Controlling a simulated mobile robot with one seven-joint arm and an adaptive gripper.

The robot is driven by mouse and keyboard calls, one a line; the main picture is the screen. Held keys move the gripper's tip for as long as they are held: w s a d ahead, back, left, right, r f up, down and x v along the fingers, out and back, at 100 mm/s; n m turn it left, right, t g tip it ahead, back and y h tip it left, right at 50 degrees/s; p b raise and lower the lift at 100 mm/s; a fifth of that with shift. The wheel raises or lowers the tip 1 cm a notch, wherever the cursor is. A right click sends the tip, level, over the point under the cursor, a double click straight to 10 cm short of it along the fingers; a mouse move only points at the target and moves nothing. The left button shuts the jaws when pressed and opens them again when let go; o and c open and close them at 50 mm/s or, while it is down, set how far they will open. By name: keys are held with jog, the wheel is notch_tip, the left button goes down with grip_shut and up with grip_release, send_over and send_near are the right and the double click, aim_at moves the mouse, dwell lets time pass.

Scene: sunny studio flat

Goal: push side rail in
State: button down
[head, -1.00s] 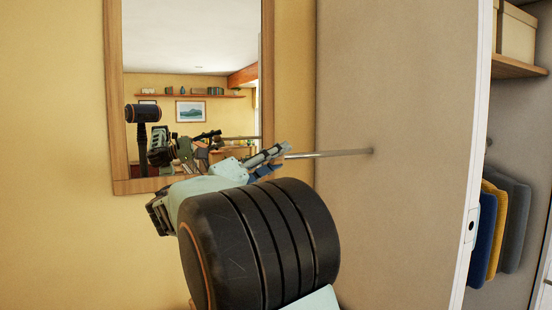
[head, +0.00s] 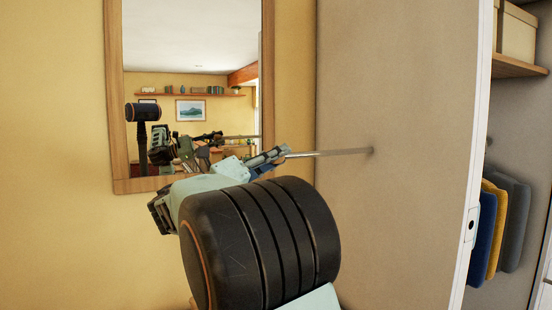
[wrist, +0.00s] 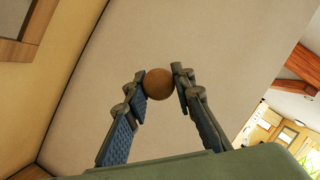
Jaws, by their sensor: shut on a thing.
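The side rail (head: 330,153) is a thin metal rod standing out from the grey-beige panel (head: 410,90) in the head view. Its inner end meets the panel. Its outer end, a round brown knob (wrist: 159,84), shows in the wrist view. My gripper (head: 284,153) is at this outer end, left of the panel, and is shut on the rail. In the wrist view its two fingers stand on either side of the knob. The rod behind the knob is hidden there.
A wood-framed mirror (head: 115,100) hangs on the yellow wall to the left, close behind my arm, and reflects it. An open cupboard with a shelf (head: 518,66) and hanging cloths (head: 494,230) is right of the panel's white edge (head: 475,170).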

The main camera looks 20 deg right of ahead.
aim_at(353, 152)
jog(key=d+p, duration=0.1)
jog(key=d, duration=0.7)
jog(key=d+p, duration=0.2)
jog(key=d, duration=0.5)
jog(key=d+p, duration=0.2)
jog(key=d, duration=0.6)
jog(key=shift+w+d, duration=0.35)
jog(key=shift+w, duration=0.05)
jog(key=c, duration=1.6)
grip_release()
jog(key=shift+a, duration=0.1)
jog(key=v, duration=1.2)
jog(key=shift+r, duration=0.1)
